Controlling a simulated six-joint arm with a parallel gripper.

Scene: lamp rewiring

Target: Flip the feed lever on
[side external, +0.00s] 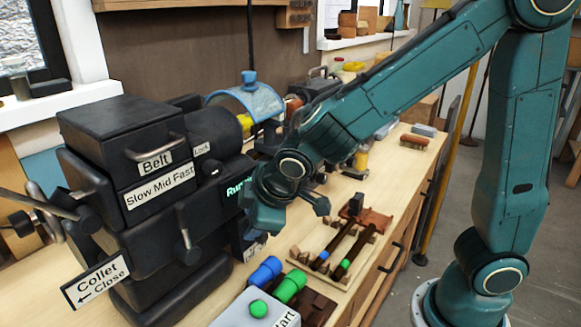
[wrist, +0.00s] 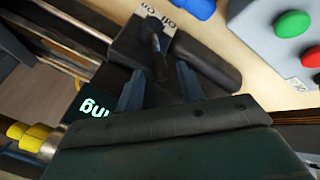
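The feed lever (wrist: 156,42) looks like a short dark lever on a black block beside a white label (wrist: 157,18) that appears to read off and on, upside down. Which position it stands in is hard to tell. My gripper (wrist: 159,76) is open, its two fingers apart, with the lever just beyond and between the fingertips in the wrist view. I cannot tell whether they touch it. In the side external view my gripper (side external: 292,208) is in front of the black lathe (side external: 205,225), and the lever is hidden or too dark to make out.
A green lit "Running" sign (side external: 238,189) is on the lathe. A grey button box (side external: 245,312) with a green button stands at the front; the wrist view also shows a red one. Blue and green cylinders and a wooden tool rack (side external: 374,242) lie on the bench right of the lathe.

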